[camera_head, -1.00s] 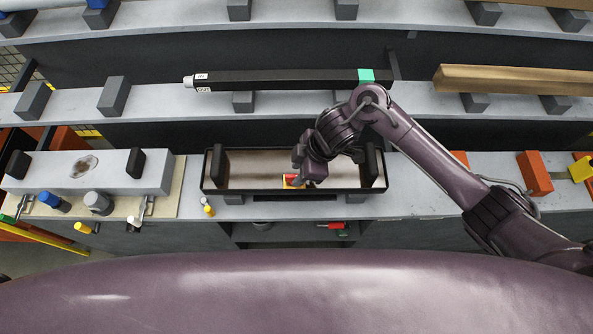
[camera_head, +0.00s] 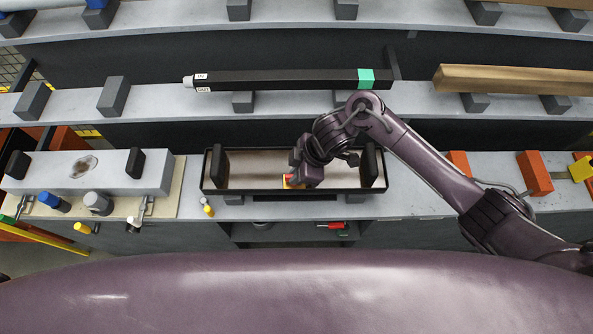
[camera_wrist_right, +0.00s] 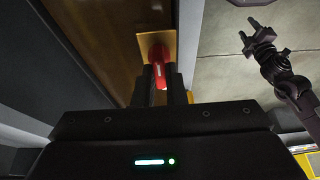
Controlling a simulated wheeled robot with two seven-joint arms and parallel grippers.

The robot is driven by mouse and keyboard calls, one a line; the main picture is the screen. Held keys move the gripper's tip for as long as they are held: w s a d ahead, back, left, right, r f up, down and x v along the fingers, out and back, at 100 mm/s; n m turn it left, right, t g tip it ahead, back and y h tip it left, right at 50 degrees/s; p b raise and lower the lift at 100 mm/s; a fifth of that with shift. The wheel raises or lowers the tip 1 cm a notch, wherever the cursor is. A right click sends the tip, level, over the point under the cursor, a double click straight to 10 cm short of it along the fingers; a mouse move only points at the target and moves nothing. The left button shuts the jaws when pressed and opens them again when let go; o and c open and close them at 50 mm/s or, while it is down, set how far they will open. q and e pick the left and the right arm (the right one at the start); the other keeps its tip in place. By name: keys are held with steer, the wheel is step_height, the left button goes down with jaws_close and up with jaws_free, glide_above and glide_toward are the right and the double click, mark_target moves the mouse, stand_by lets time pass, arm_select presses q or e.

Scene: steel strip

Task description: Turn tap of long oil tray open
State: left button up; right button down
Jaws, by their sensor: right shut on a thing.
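The long oil tray (camera_head: 240,190) is a black-rimmed trough with a brown inside, lying along the front shelf. A red tap handle (camera_head: 288,178) with a yellow part beside it shows near the tray's front edge, partly hidden by my right gripper (camera_head: 296,184). In the right wrist view, the red tap handle (camera_wrist_right: 158,70) sits between the fingers of my right gripper (camera_wrist_right: 160,85), in front of a yellow-tan plate (camera_wrist_right: 148,45). The right gripper is shut on it. My left gripper (camera_wrist_right: 252,32) shows only in the right wrist view, its fingers apart and empty.
Black blocks (camera_head: 219,165) stand at both ends of the tray. A long black bar (camera_head: 280,80) lies on the shelf behind. Orange blocks (camera_head: 535,173) stand at the right.

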steer(key=shift+r+m+p, duration=0.2)
steer(key=shift+m+p, duration=0.3)
steer(key=shift+p, duration=0.3)
steer(key=m+p, duration=0.1)
steer(key=m+t+p, duration=0.1)
steer(key=m+p, duration=0.1)
steer(key=shift+s+r+t+h, duration=0.1)
steer(key=shift+s+t+h, duration=0.1)
steer(key=shift+t+h, duration=0.1)
steer(key=m+t+p, duration=0.1)
steer(key=m+p, duration=0.1)
steer(key=m, duration=0.1)
steer(key=shift+s+a+m+t+h+p, duration=0.1)
steer(key=shift+m+t+h+p, duration=0.25)
steer(key=shift+m+p, duration=0.45)
steer(key=m, duration=0.1)
steer(key=m+h, duration=0.1)
steer(key=m, duration=0.1)
steer(key=shift+a+f+t, duration=0.1)
steer(key=shift+f+t, duration=0.1)
steer(key=shift+t, duration=0.05)
steer(key=m+h+p, duration=0.1)
steer(key=m, duration=0.3)
steer(key=shift+a+t, duration=0.1)
steer(key=shift+t, duration=0.2)
steer(key=shift+m+h+p, duration=0.35)
steer(key=shift+m+h, duration=0.2)
steer(key=shift+m, duration=0.45)
